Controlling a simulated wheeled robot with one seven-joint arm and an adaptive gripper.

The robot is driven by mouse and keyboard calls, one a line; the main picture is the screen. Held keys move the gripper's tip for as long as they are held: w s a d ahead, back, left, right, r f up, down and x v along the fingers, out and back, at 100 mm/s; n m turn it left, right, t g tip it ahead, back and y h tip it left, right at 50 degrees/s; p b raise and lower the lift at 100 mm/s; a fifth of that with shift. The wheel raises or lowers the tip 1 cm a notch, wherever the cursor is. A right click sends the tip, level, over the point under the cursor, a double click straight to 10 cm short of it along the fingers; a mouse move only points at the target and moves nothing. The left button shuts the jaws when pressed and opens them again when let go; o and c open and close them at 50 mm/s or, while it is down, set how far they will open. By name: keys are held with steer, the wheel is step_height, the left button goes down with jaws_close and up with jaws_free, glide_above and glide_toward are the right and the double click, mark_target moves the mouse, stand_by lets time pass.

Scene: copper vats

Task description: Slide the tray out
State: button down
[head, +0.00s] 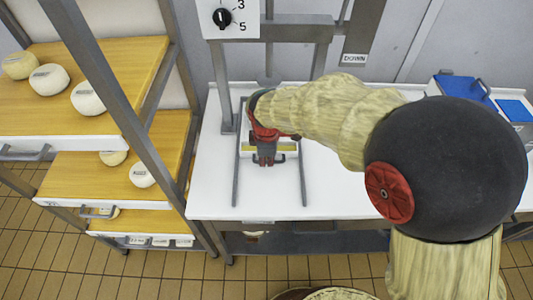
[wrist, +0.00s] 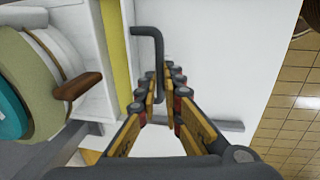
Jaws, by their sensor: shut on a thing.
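The white tray with a yellow front strip (head: 287,149) lies between two grey rails on the white table, mostly hidden by my arm and gripper in the head view. In the wrist view the yellow strip (wrist: 116,50) runs along the tray's edge, and a dark bent handle (wrist: 148,32) sticks out from it. My gripper (head: 265,160) is at the front of the tray. In the wrist view its fingers (wrist: 164,88) stand on either side of the handle's bar, shut on it. A round pale and teal item (wrist: 40,70) with a brown peg sits behind the strip.
Grey rails (head: 302,175) flank the tray, and the white table (head: 213,190) is bare in front of it. A rack with wooden shelves (head: 60,110) holding pale round cheeses stands left. A dial panel (head: 230,18) is above. Blue-lidded boxes (head: 463,90) stand at the right.

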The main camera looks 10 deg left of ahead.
steer(key=s+d+p, duration=0.1)
steer(key=s, duration=0.4)
steer(key=s+d+p, duration=0.1)
steer(key=s, duration=0.5)
steer(key=s+d+p, duration=0.1)
steer(key=s+d, duration=0.1)
steer(key=s, duration=0.4)
steer(key=c, duration=2)
jaws_free()
steer(key=shift+o, duration=0.4)
step_height(320, 180, up, 12)
steer(key=s, duration=0.2)
steer(key=shift+d, duration=0.3)
steer(key=shift+f, duration=0.1)
